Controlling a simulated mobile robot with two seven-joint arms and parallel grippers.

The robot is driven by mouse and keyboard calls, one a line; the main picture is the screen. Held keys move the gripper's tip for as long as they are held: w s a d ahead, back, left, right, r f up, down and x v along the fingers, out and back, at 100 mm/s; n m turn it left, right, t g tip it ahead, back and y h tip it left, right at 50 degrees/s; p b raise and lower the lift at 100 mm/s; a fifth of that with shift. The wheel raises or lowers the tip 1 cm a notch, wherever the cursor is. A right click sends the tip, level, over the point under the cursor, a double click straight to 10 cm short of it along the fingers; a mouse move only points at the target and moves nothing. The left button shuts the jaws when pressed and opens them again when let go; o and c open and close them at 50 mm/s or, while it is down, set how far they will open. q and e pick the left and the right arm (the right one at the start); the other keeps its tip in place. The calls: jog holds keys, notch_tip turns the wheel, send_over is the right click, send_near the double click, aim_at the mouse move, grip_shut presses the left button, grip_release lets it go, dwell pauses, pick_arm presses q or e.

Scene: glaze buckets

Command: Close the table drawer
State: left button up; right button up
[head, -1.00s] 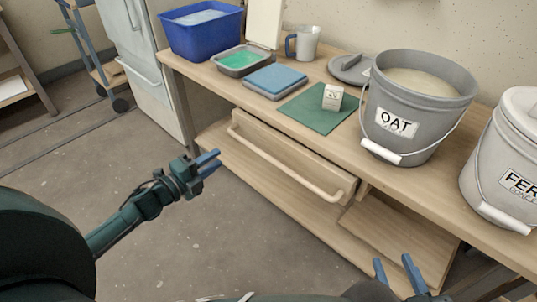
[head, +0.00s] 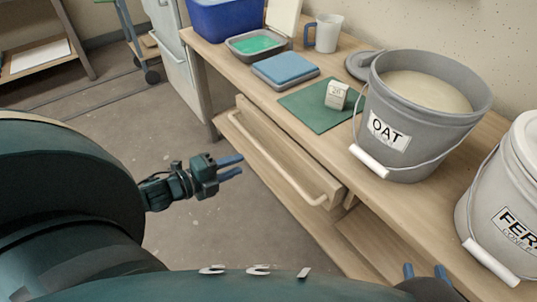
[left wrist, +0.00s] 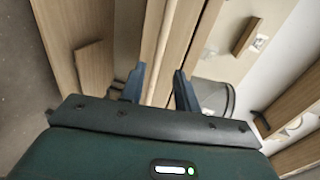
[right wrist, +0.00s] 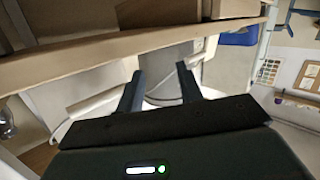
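The table drawer (head: 282,150) stands pulled out below the wooden tabletop, with a long pale bar handle (head: 268,160) along its front. My left gripper (head: 238,167) is open and empty over the floor, to the left of the drawer handle and apart from it. In the left wrist view my left gripper (left wrist: 158,85) has its fingers spread, with wooden parts beyond them. My right gripper (head: 426,271) is at the bottom right, below the table's front edge. In the right wrist view my right gripper (right wrist: 160,88) has its fingers apart with nothing between them.
A lower shelf (head: 290,215) runs beneath.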

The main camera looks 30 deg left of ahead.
aim_at(264, 155)
pick_arm(q)
jog(key=b+x, duration=0.2)
jog(key=x, duration=0.8)
jog(key=shift+w+d+f+b, duration=0.1)
jog(key=shift+w+d+b, duration=0.1)
jog(key=shift+b, duration=0.15)
pick_arm(e)
jog(key=shift+w+a+r+n+t+y, duration=0.1)
jog(key=shift+a+n+t+y, duration=0.35)
jog(key=shift+n+t+y, duration=0.35)
pick_arm(q)
jog(key=shift+c, duration=0.4)
grip_shut()
